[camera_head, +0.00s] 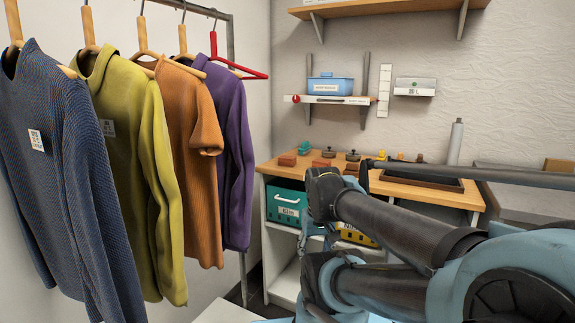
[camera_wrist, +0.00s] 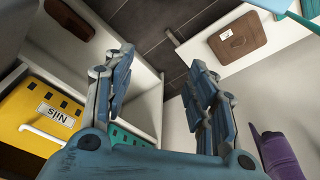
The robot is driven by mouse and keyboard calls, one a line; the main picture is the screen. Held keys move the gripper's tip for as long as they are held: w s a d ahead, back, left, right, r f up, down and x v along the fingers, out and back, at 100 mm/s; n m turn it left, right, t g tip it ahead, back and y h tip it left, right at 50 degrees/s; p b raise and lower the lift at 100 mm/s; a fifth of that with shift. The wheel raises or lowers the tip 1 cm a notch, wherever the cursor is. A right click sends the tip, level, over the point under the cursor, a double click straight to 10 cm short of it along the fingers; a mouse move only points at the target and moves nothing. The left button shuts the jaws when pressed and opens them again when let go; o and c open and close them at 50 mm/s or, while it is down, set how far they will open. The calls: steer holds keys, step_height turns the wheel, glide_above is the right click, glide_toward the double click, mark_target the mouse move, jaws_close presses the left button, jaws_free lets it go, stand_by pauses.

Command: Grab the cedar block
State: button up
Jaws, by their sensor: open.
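I cannot tell for sure which thing is the cedar block. Small reddish-brown blocks (camera_head: 287,160) sit at the left of the wooden counter top (camera_head: 272,167) in the head view. In the wrist view, a flat brown piece with rounded corners and a small pale label (camera_wrist: 240,36) lies on a white surface, and a dark brown object (camera_wrist: 70,18) lies on a shelf at top left. My gripper (camera_wrist: 160,98) is open and empty, its fingers wide apart over dark floor tiles, with the labelled brown piece beyond and right of it. My arm hides part of the counter in the head view.
Several garments hang on a rail at left, among them a purple one (camera_head: 236,155). Below the counter are a green bin (camera_head: 286,207) and a yellow bin (camera_wrist: 30,112) with a white handle. A dark tray (camera_head: 422,181) lies on the counter. Bare floor shows between the white furniture.

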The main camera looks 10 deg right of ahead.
steer(key=shift+o, duration=0.5)
steer(key=w+r+m, duration=0.5)
steer(key=w+r, duration=0.6)
steer(key=r, duration=0.2)
steer(key=shift+r+m, duration=0.3)
step_height(320, 180, up, 16)
steer(key=m+g, duration=0.2)
steer(key=m, duration=1.7)
glide_above(287, 157)
steer(key=f, duration=1.1)
steer(key=shift+s+a+f, duration=0.2)
steer(key=shift+s+f, duration=0.15)
steer(key=shift+w+d+f, duration=0.15)
steer(key=shift+f, duration=1.2)
steer(key=shift+w+d+f, duration=0.1)
steer(key=shift+f, duration=1.2)
steer(key=c, duration=1.2)
